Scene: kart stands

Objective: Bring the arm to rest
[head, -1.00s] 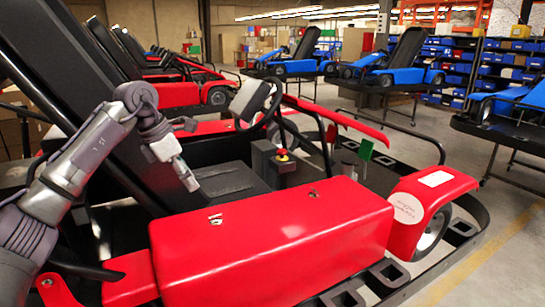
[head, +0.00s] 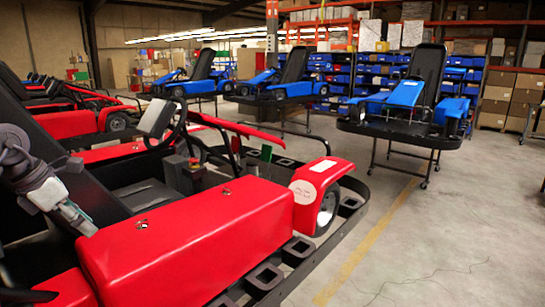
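My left arm enters at the left edge of the head view, over the seat side of the near red kart (head: 190,240). My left gripper (head: 82,224) points down and to the right, just behind the kart's red side panel. It is small and dark at the tip, so I cannot tell whether its fingers are open or shut. I see nothing clearly held in it. Whether it touches the kart is unclear. My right gripper is not in view.
Blue karts on stands (head: 405,100) are farther back. Shelves with blue bins (head: 340,75) line the rear. The concrete floor (head: 440,230) at right is clear, with a yellow line.

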